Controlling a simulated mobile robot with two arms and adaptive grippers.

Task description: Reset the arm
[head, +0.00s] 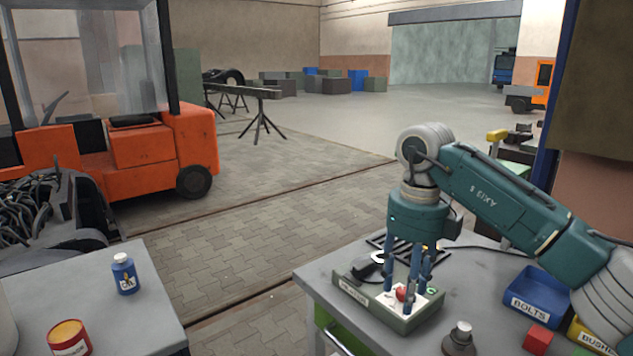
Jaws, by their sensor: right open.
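My right arm reaches in from the right, and its gripper (408,284) points down over a grey-green control box (385,312) on the right workbench (322,278). The fingers are apart, with nothing seen held between them. A red round button (402,294) on a white plate shows between or just behind the fingers. A small green button (431,291) sits to its right. I cannot tell whether the fingertips touch the box. My left gripper is not in view.
A blue BOLTS bin (537,297), a red block (537,339) and a metal weight-like object (459,338) are on the right workbench. The left table (135,300) bears a blue bottle (124,274) and a red-yellow tin (70,338). An orange forklift (130,150) stands behind; paved floor lies between the tables.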

